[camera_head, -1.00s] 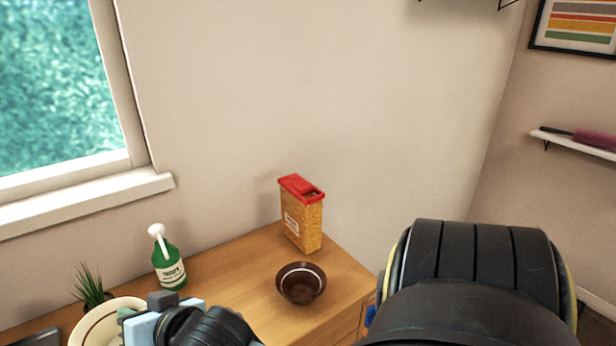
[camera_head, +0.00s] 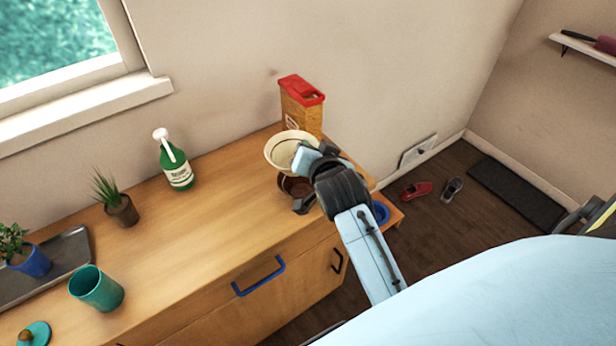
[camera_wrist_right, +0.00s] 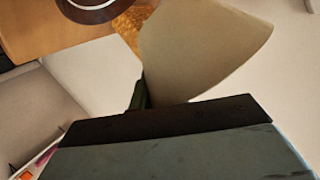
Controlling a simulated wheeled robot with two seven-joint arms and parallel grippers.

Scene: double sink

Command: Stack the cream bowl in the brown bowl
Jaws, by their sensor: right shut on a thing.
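The cream bowl (camera_head: 283,150) is held by my right gripper (camera_head: 303,158) above the counter's right end. It is tilted, and in the head view it overlaps the upper part of the brown bowl (camera_head: 291,187). The brown bowl stands on the counter below and is partly hidden by the cream bowl and my gripper. In the right wrist view, the cream bowl (camera_wrist_right: 200,45) fills the upper middle, gripped at its wall, and the brown bowl (camera_wrist_right: 90,8) shows at the top left, apart from it in that picture. My left gripper is not in view.
A red-topped yellow box (camera_head: 301,104) stands just behind the bowls. A green bottle (camera_head: 174,162), a potted plant (camera_head: 122,209), a teal cup (camera_head: 97,288) and a grey tray (camera_head: 62,262) stand farther left. The counter between bottle and bowls is clear.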

